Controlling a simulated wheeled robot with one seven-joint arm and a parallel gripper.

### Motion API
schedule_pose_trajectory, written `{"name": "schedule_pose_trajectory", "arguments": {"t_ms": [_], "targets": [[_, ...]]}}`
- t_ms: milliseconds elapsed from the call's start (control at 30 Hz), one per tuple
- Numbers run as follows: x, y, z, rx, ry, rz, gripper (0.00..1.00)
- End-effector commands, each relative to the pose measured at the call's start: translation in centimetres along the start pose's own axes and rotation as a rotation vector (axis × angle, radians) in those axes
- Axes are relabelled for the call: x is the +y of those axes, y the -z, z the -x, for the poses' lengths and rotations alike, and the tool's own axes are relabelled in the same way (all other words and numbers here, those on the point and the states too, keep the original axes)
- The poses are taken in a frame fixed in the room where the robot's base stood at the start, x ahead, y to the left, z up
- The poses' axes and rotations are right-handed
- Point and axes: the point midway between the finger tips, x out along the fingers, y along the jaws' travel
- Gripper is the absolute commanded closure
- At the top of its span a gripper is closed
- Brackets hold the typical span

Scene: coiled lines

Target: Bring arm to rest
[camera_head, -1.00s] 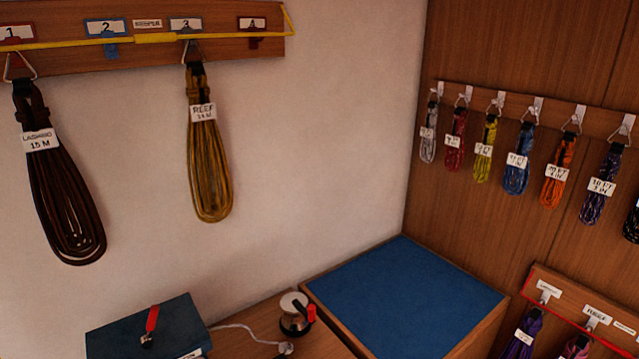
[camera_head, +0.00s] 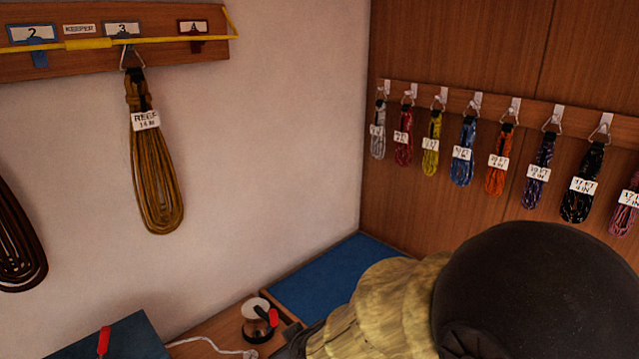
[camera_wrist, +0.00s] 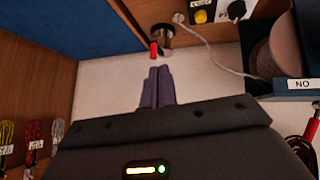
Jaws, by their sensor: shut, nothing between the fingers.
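My gripper (camera_wrist: 157,88) shows in the wrist view with its two fingers closed together and nothing between them. It points toward a small round metal-and-black device with a red lever (camera_wrist: 160,40), apart from it as far as I can tell. In the head view my arm (camera_head: 535,290), with a black rounded joint and a yellowish sleeve, fills the lower right and covers part of the blue mat.
A brown coil labelled REEF (camera_head: 155,180) hangs on the left rack (camera_head: 110,45), with a yellow bar across it. Several small coloured coils hang from the right rail (camera_head: 450,98). The blue mat (camera_head: 315,275) looks bare. The device (camera_head: 258,320) trails a white cord.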

Motion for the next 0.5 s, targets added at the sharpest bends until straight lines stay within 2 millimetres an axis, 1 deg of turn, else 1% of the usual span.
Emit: {"name": "schedule_pose_trajectory", "arguments": {"t_ms": [33,200,267,300,400,500], "targets": [[1.8,-1.4,0.4,-0.046,-0.011,-0.062,1.0],[6.1,-6.6,2.3,-0.213,-0.038,-0.269,1.0],[7.4,-8.6,3.2,-0.274,-0.053,-0.344,1.0],[8.1,-9.9,3.9,-0.315,-0.064,-0.395,1.0],[9.7,-13.1,5.8,-0.41,-0.097,-0.517,1.0],[10.6,-15.4,7.3,-0.482,-0.124,-0.608,1.0]]}}
